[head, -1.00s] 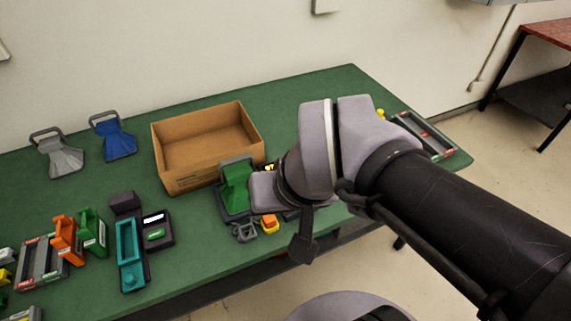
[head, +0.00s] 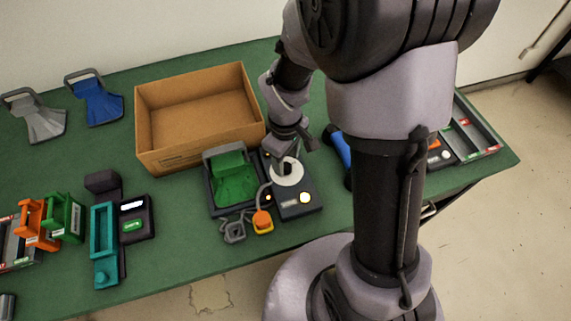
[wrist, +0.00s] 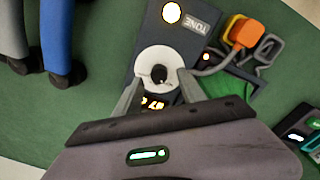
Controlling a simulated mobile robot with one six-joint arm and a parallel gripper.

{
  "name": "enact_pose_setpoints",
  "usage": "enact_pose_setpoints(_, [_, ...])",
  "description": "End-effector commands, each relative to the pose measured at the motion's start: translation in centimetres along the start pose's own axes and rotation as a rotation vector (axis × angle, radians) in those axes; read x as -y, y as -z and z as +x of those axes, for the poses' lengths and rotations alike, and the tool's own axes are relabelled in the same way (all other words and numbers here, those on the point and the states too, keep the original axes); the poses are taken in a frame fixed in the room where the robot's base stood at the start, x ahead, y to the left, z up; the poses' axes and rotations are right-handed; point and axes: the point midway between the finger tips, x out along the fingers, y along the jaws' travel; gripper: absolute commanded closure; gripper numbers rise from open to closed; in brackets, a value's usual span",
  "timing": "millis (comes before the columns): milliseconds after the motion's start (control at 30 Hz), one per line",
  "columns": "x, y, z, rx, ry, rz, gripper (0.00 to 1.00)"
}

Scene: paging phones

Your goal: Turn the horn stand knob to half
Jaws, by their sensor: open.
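The horn stand has a dark box (head: 305,212) beside a cradle holding a green horn (head: 233,182). On the box is a round white knob (head: 285,176) with a dark centre; it also shows in the wrist view (wrist: 158,60). The box bears the word TONE, a lit round button (wrist: 171,13) and a small orange display (wrist: 151,103), partly hidden and hard to read. My gripper (wrist: 159,79) is open, pointing down over the knob, one finger at each side of it. I cannot tell whether the fingers touch it.
An orange block (head: 262,221) on a grey cable lies in front of the stand. A cardboard box (head: 155,158) stands behind it. A blue handset-like bar (head: 338,150) lies to the right, close to my arm. Green table (head: 180,245) is bare in front.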

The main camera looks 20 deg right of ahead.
Motion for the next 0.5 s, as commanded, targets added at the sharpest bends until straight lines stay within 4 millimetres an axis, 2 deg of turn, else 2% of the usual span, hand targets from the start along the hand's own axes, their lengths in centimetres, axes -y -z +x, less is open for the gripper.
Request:
enact_pose_setpoints(33, [0.0, 0.0, 1.3, 0.001, 0.001, -0.001, 0.52])
enact_pose_setpoints(200, [0.0, 0.0, 2.7, 0.001, 0.0, 0.001, 0.52])
enact_pose_setpoints(500, [0.0, 0.0, 2.9, 0.0, 0.0, 0.001, 0.52])
